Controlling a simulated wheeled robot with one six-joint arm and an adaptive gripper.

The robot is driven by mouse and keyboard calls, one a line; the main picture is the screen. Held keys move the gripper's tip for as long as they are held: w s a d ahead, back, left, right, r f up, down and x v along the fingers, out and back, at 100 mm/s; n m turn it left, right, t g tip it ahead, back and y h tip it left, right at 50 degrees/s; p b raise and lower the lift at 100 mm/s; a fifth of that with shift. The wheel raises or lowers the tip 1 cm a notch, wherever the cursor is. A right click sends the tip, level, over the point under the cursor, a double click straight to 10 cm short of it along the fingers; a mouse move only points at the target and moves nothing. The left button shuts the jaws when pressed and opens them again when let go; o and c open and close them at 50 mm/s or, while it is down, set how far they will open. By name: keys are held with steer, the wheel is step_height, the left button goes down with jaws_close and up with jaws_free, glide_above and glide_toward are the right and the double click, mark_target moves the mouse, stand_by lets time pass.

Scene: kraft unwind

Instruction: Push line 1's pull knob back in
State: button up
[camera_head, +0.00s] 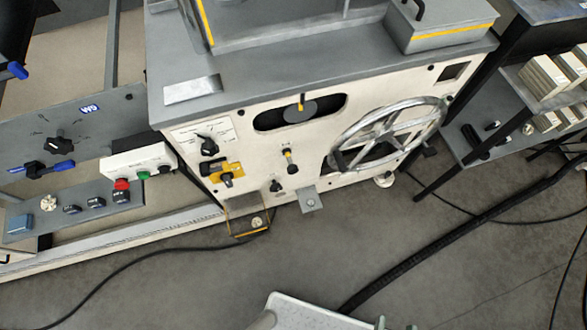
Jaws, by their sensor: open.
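A light cream machine panel (245,130) under a grey top faces me. I cannot read any line number, so I cannot tell which knob belongs to line 1. A black rotary handle (208,146) and a yellow-backed black switch (222,171) are to the left. My gripper is not in view.
A large metal handwheel (388,133) stands out at the right of the panel. A small bracket (310,200) and a yellow-edged step (248,217) jut out low. A button box (138,160) is at left. Cables (440,235) cross the otherwise open grey floor.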

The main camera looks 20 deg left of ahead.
stand_by(0.3)
steer(key=shift+o, duration=1.2)
steer(key=shift+w+f, duration=0.1)
steer(key=shift+f, duration=0.05)
steer(key=n+y, duration=0.7)
steer(key=y, duration=0.4)
glide_toward(294, 172)
steer(key=x, duration=1.1)
jaws_close()
